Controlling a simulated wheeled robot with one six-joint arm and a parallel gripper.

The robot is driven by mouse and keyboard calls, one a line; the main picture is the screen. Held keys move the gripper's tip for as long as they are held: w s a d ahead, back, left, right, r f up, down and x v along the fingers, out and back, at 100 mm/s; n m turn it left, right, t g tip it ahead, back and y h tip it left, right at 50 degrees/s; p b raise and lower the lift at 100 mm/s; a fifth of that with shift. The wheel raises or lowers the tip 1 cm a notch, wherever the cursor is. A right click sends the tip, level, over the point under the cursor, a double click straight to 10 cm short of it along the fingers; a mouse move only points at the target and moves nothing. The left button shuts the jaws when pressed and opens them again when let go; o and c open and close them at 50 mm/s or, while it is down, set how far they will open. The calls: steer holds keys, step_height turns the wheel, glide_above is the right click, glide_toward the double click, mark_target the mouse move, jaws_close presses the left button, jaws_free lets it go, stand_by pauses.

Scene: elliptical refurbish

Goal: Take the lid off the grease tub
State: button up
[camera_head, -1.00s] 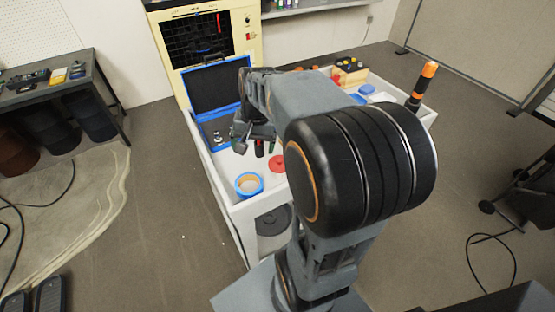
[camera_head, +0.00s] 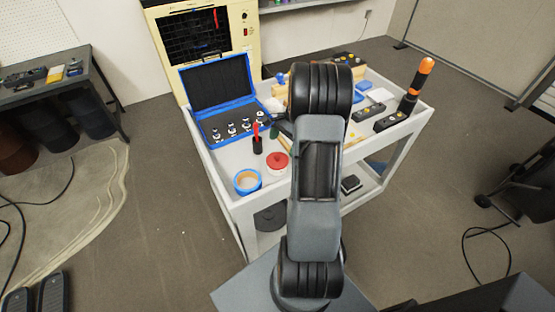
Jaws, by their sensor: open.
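A low round tub with a red lid (camera_head: 277,161) stands on the white cart (camera_head: 222,184), near its left front part. The lid has a small knob and appears to sit on the tub, with a thin pale rim showing below it. My arm (camera_head: 318,170) rises just right of the tub and reaches away over the cart. My gripper is hidden behind the arm, so its fingertips cannot be made out.
A blue ring with a tan middle (camera_head: 247,182) stands left of the tub. A dark holder with a red-handled tool (camera_head: 257,144) is behind it. An open blue case (camera_head: 222,104) holds several metal parts. An orange-topped black bottle (camera_head: 415,85) stands at the right.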

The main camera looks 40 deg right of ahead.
mark_target(278, 156)
steer(key=shift+w+p+x, duration=0.2)
steer(key=shift+p+x, duration=0.25)
steer(key=shift+x, duration=2.8)
steer(key=shift+c, duration=0.3)
steer(key=c, duration=0.6)
